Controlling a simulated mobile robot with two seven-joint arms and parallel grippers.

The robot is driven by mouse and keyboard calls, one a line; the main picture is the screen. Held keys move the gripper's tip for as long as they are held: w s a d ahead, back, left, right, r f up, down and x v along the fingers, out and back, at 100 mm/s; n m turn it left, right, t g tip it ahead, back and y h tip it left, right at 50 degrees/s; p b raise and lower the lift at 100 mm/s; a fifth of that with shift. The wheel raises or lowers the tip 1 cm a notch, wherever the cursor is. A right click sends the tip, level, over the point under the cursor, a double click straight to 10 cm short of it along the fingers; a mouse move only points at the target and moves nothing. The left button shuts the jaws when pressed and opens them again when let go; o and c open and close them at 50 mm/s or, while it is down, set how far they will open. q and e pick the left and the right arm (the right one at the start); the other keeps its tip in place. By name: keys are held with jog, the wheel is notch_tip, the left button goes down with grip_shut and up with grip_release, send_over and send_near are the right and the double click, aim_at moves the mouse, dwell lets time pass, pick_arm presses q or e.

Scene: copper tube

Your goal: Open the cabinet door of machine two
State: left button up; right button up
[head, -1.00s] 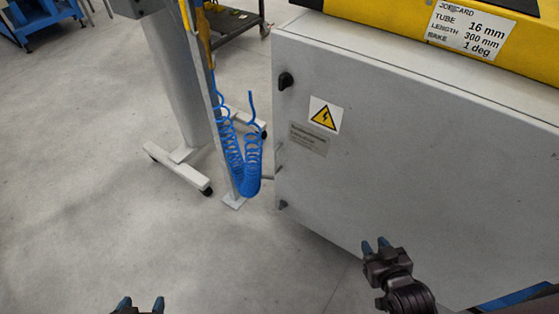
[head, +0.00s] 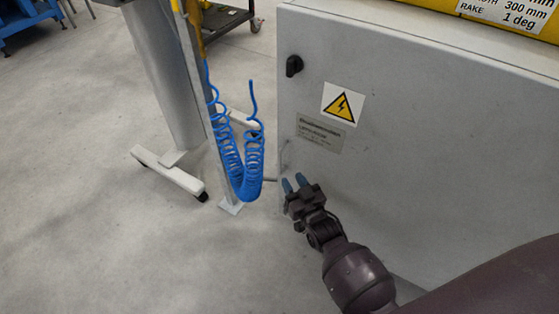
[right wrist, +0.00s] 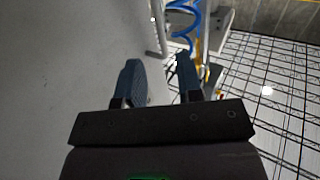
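The grey cabinet door (head: 420,150) of the machine fills the right half of the head view and looks shut. A black knob (head: 293,66) sits near its upper left edge. My right gripper (head: 294,184) is in front of the door's lower left part, below the knob and the nameplate. Its two blue fingertips are apart with nothing visible between them. In the right wrist view the open fingers (right wrist: 158,80) are beside the grey door face (right wrist: 70,60); whether they touch it I cannot tell. My left gripper is not in view.
A warning sign (head: 342,104) and nameplate (head: 320,132) are on the door. A coiled blue hose (head: 240,170) hangs left of the cabinet by a post. A white-footed stand (head: 168,175) is further left. The floor at lower left is clear.

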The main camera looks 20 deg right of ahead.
aim_at(280, 173)
jog(key=shift+w+a+b, duration=0.15)
jog(key=shift+w+b, duration=0.25)
jog(key=shift+w, duration=1.75)
jog(key=shift+w+a+b, duration=0.15)
jog(key=shift+w+b, duration=0.2)
jog(key=shift+w, duration=1.8)
grip_shut()
